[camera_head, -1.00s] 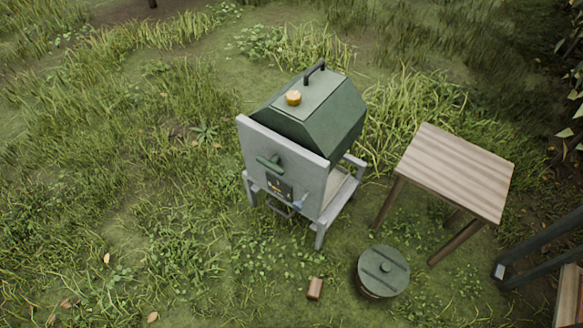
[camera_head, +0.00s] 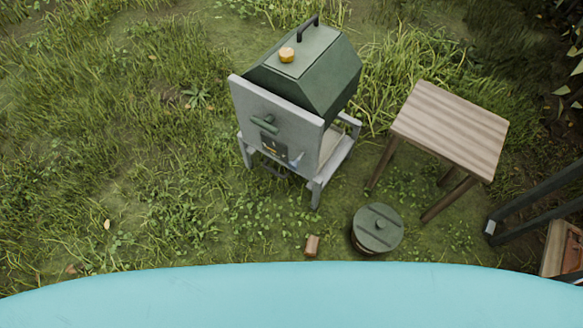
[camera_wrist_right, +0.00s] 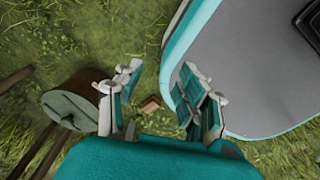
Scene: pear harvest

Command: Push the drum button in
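The green machine (camera_head: 318,75) with a grey front plate stands on four-legged framing in the upper middle of the head view. Its front carries a green handle (camera_head: 264,123) and a dark control panel (camera_head: 273,147) with small coloured marks. A small blue part shows at the panel's right. The marks are too small to tell which is the drum button or whether it is in. My right gripper (camera_wrist_right: 165,98) shows only in the right wrist view, with its fingers apart and nothing between them, pointing down at the ground. My left gripper is not in view.
A lidded tub (camera_head: 377,228) stands in front of the machine, and a small wooden block (camera_head: 312,245) lies beside it. A wooden table (camera_head: 452,125) stands at the right. Dark beams (camera_head: 530,205) and a wooden crate (camera_head: 556,250) are at the right edge. Grass lies open at the left.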

